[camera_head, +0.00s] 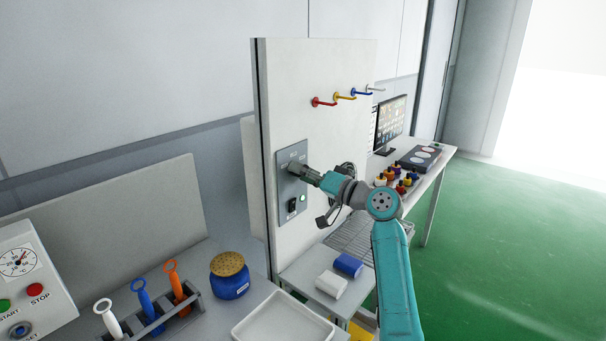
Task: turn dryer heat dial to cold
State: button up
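A grey control panel (283,195) is mounted on the white upright partition. It has small lettering near its top, too small to read. My gripper (294,168) is at the upper part of this panel, with its fingertips against or very close to it. The heat dial is hidden behind the fingertips or too small to make out, so its setting cannot be told. I cannot tell whether the fingers are open or shut around it.
Coloured hooks (323,102) stick out of the partition above my arm. A blue jar (230,278), a white tray (282,320) and a tool rack (190,295) stand at the front. Green floor is free at right.

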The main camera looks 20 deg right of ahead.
jog(key=v, duration=1.2)
jog(key=shift+f, duration=0.15)
